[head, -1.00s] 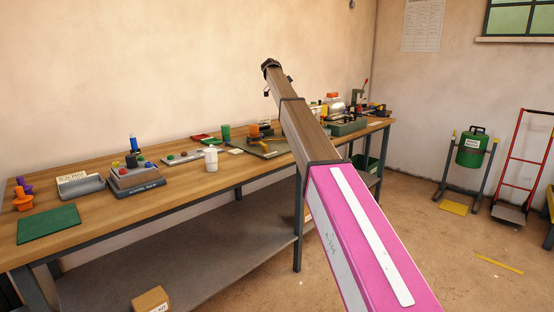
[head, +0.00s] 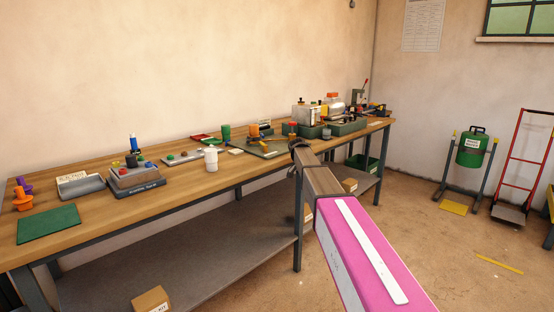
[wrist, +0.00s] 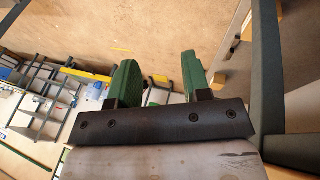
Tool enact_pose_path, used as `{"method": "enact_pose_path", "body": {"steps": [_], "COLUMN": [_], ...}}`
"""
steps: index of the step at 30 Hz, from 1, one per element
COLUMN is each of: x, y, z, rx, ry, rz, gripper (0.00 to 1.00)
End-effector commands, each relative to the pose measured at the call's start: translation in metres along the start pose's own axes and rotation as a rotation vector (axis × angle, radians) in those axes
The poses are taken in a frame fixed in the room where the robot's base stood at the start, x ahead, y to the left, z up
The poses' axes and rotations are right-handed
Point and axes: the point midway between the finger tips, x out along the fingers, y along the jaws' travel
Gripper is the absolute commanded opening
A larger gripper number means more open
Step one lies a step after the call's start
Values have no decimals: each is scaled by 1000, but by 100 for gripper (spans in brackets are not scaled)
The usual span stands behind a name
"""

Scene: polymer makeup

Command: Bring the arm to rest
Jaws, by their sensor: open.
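My arm reaches forward from the bottom right of the head view, with its pink link in front and its brown forearm beyond. The dark wrist end stands just off the front edge of the wooden workbench (head: 110,217), near the bench's right part. In the wrist view my gripper (wrist: 158,68) shows two green fingers spread apart with nothing between them. In the head view the fingers cannot be made out behind the wrist.
A white cup (head: 211,159) and a green mat (head: 48,224) are on the bench. Green-based equipment (head: 346,127) stands at its far right. A bench leg (head: 297,235) is close to the arm. A green drum (head: 472,150) and red hand truck (head: 522,165) stand right. Floor between is mostly clear.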

Motion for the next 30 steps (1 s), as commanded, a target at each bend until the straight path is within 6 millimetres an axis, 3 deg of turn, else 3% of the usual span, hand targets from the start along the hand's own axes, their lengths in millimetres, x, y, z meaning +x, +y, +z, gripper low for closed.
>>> {"method": "enact_pose_path", "body": {"steps": [1,9,12,18,24,30], "x": [26,131,160,195,207,209], "y": [21,91,120,170,192,192], "z": [31,155,204,285,321,323], "rx": [-51,-339,-439,-592,-665,-675], "ry": [-19,-95,-113,-127,-124,-121], "rz": [-17,-159,-221,-332,-390,-399], "gripper": [44,44,44,44,44,44]}}
